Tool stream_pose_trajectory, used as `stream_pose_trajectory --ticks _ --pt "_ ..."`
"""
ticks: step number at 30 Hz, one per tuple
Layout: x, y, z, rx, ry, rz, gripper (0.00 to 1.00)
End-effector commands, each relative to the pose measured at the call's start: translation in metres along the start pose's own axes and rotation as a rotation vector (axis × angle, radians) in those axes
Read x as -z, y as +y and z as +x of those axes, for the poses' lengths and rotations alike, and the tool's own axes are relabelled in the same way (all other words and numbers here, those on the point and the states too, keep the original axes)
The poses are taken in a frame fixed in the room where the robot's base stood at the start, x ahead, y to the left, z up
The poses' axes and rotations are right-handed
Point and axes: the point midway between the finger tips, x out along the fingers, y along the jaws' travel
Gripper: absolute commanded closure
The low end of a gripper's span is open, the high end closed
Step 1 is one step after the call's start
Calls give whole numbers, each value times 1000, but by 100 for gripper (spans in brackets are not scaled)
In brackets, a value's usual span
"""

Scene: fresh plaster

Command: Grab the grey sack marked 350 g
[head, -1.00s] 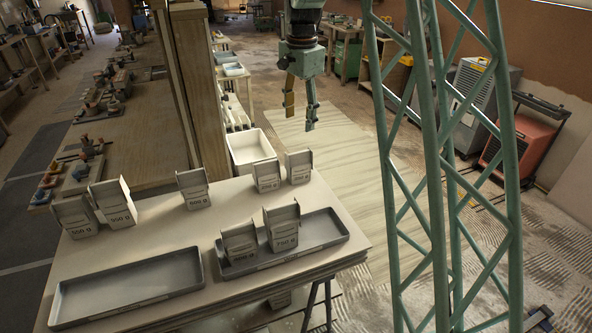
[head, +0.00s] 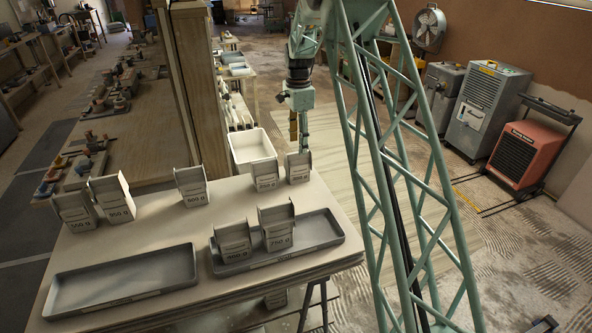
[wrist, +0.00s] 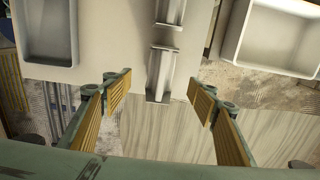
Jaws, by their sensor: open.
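Several grey open-topped sacks stand on the table (head: 140,235). The left pair is one sack that seems marked 350 g or 550 g (head: 76,212) and one marked 950 g (head: 112,200). Another sack (head: 192,188) stands mid-table. Two more, with marks too small to read surely, stand at the back right: one left (head: 265,177), one right (head: 298,168). My gripper (head: 299,138) is open and empty, behind and above the right one. In the wrist view, that nearer sack (wrist: 160,75) shows beyond and between my fingers (wrist: 160,95), not touched; the other sack (wrist: 170,10) is farther.
A long grey tray (head: 320,240) holds two sacks, marked about 450 g (head: 233,244) and 750 g (head: 277,230). An empty grey tray (head: 125,280) lies front left. A white bin (head: 252,150) stands behind the table. A green lattice tower (head: 400,200) rises at the right.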

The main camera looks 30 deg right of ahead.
Motion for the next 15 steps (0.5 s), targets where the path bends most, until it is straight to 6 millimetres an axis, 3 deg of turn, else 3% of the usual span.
stream_pose_trajectory --ticks 15 --pt "2 -2 5 -1 0 9 47"
